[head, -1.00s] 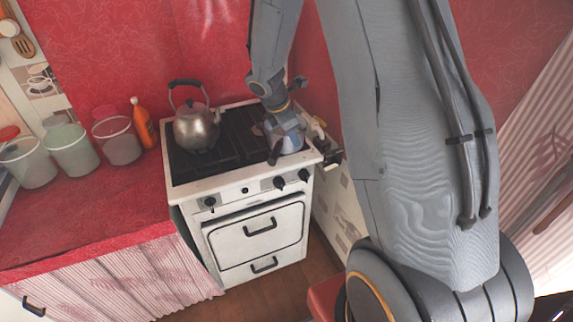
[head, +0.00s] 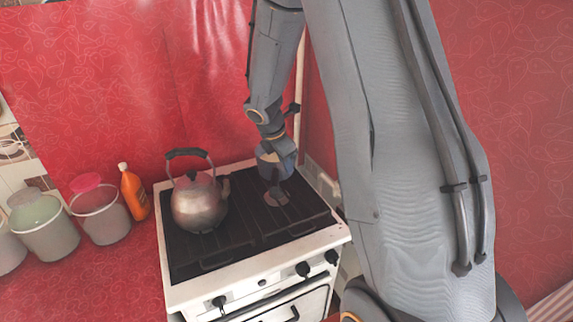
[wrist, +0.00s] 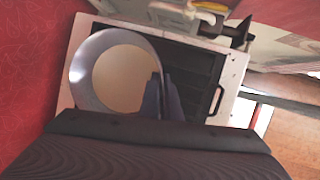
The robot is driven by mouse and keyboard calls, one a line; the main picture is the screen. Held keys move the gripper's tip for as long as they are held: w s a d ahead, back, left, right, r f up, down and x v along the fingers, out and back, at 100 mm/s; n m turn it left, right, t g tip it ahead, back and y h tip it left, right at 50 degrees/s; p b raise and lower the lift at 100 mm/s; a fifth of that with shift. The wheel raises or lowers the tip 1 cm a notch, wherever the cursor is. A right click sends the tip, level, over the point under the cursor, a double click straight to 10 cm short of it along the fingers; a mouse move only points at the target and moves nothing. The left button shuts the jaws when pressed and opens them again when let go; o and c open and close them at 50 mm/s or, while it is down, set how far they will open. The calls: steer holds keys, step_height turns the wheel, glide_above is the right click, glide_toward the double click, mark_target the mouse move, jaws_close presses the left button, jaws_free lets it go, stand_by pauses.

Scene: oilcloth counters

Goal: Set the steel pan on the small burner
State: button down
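The steel pan (wrist: 83,91) shows in the wrist view as a wide round rim with a pale inside, over the dark stove top. My gripper (wrist: 161,96) is at its rim, one finger inside the wall and one outside, apparently shut on it. In the head view my gripper (head: 275,190) is low over the back right of the white stove (head: 270,262).
A steel kettle (head: 200,204) stands on the left of the stove top, close to my gripper. An orange bottle (head: 134,194) and several tubs (head: 100,215) stand on the red counter at left. The front right of the grate (head: 290,222) is clear. A red wall (head: 110,90) is behind.

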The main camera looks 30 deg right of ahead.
mark_target(281, 170)
steer(key=shift+w+f, duration=0.1)
steer(key=shift+w, duration=0.05)
step_height(281, 170, down, 6)
steer(key=b, duration=0.7)
steer(key=shift+f, duration=0.2)
steer(key=shift+f+b, duration=0.4)
steer(key=shift+f, duration=0.15)
stand_by(0.4)
steer(key=c, duration=1.9)
jaws_free()
steer(key=shift+f, duration=0.15)
steer(key=shift+b+v, duration=0.4)
steer(key=shift+v, duration=3.65)
steer(key=shift+d, duration=0.1)
